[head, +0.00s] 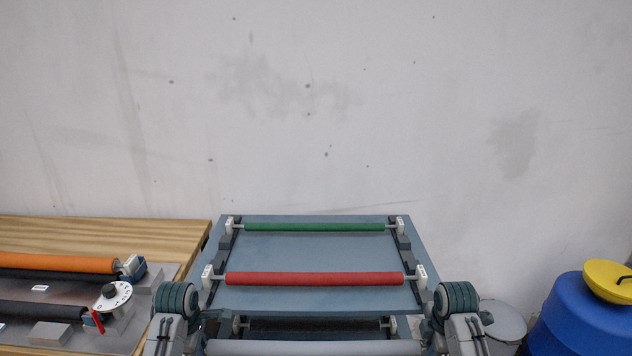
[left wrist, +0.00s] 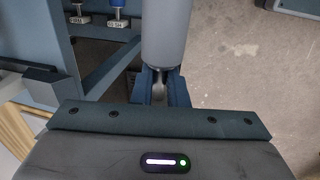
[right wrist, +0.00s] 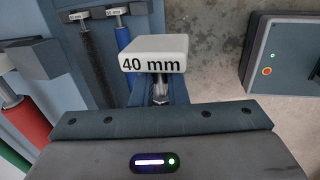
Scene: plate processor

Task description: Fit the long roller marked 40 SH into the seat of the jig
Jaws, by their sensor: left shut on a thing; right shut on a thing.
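A long grey roller (head: 315,348) lies level across the bottom of the head view, between my two arms. In the left wrist view my left gripper (left wrist: 159,78) is shut on the metal shaft at the end of this grey roller (left wrist: 167,32). In the right wrist view my right gripper (right wrist: 160,92) is shut on a metal shaft below a white end block (right wrist: 153,53) marked "40 mm". No "40 SH" mark on the held roller is readable. I cannot tell for certain which fixture is the jig; its seat is not clearly seen.
A blue-grey rack (head: 320,255) carries a green roller (head: 315,227), a red roller (head: 314,279) and a dark roller (head: 315,324). A blue barrel (head: 585,320) stands at right.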

